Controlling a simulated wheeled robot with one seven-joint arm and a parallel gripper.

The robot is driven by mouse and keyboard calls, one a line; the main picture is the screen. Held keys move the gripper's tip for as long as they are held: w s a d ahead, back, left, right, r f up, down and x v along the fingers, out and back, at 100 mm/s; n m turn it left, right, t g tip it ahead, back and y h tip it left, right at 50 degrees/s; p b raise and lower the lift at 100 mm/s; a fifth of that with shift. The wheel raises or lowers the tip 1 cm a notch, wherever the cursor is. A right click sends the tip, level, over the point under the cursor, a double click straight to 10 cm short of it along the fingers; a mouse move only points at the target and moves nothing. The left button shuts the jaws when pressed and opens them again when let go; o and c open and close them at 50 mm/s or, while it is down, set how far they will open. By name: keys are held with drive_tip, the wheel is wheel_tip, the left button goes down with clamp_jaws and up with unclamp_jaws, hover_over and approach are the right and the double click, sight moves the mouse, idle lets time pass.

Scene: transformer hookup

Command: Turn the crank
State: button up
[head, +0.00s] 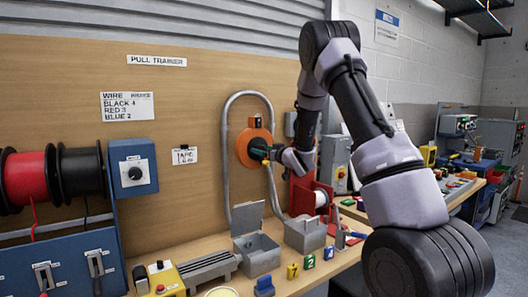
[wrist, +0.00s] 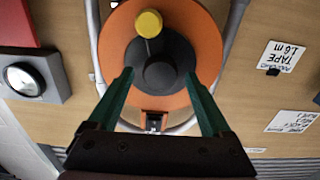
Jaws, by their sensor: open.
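The crank is an orange disc (head: 245,145) on the wooden panel, with a dark hub and arm and a yellow knob. In the wrist view the orange disc (wrist: 205,40) fills the top middle, the dark hub (wrist: 160,74) is at its centre, and the yellow knob (wrist: 149,23) is at the end of the dark arm. My gripper (wrist: 158,80) is open, with one green finger on each side of the dark hub and a gap on both sides. In the head view my gripper (head: 270,154) is close to the disc's right side and hides part of it.
A grey conduit (head: 227,160) loops around the disc. A blue unit with wire spools (head: 132,167) is at the left. Signs hang on the panel.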

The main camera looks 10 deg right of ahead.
drive_tip(key=shift+c, duration=0.3)
clamp_jaws()
drive_tip(key=shift+m, duration=0.3)
drive_tip(key=m, duration=0.2)
drive_tip(key=shift+d+m, duration=0.15)
drive_tip(key=shift+m, duration=0.25)
drive_tip(key=m, duration=0.3)
drive_tip(key=shift+m, duration=0.3)
drive_tip(key=m, duration=0.3)
drive_tip(key=shift+m, duration=0.3)
drive_tip(key=shift+f+m, duration=0.1)
drive_tip(key=shift+m, duration=1.7)
